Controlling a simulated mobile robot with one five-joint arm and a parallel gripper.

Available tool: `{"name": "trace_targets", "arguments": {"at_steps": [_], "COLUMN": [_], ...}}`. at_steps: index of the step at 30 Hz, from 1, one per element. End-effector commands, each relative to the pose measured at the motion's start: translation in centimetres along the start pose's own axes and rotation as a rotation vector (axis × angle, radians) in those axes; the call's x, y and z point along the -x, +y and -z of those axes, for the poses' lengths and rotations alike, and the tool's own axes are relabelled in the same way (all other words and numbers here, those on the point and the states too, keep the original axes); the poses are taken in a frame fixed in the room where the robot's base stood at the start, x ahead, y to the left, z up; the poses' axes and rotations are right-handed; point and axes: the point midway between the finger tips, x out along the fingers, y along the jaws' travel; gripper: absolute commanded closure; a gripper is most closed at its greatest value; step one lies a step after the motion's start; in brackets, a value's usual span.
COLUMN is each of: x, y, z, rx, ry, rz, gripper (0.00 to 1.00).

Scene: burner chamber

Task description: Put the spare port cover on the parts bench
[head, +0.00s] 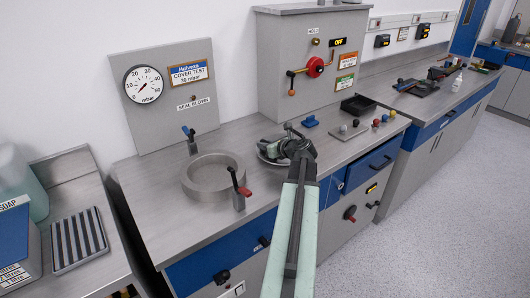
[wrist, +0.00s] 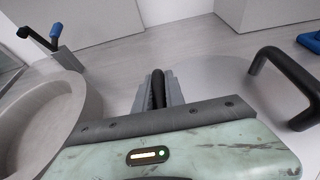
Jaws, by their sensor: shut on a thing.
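A round light-grey plate, which looks like the port cover, lies beneath my gripper in the head view (head: 267,158) and mostly fills the right side of the wrist view (wrist: 215,85). A black bent handle (wrist: 285,82) rises at its right side. My gripper (head: 287,146) is over the middle bench, right of the round port ring (head: 190,187). In the wrist view my gripper (wrist: 158,90) is shut on a dark upright bar, apparently another handle of the cover. My gripper hides part of the cover; whether it touches the bench is unclear.
A blue-handled clamp (head: 190,137) stands behind the ring, a red-handled one (head: 238,190) in front. A gauge panel (head: 170,85) and hold panel (head: 310,70) stand behind. Right of my gripper are coloured knobs (head: 377,122) and a black tray (head: 358,105). Another bench (head: 425,105) continues right.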

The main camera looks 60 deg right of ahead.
Motion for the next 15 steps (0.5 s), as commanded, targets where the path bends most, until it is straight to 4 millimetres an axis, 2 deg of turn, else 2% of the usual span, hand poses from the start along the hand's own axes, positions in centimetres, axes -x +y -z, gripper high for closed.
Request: {"name": "trace_targets", "arguments": {"at_steps": [10,11,12,13,15], "x": [-0.19,-0.16,-0.13,-0.13,-0.13], "y": [-0.01,0.00,0.01,0.01,0.00], "z": [0.43,0.38,0.33,0.32,0.32], "rx": [0.001,0.000,0.000,0.000,0.000], "ry": [-0.001,0.000,0.000,0.000,0.000], "rz": [0.001,0.000,0.000,0.000,0.000], "gripper": [1.00,0.80,0.69,0.64,0.64]}}
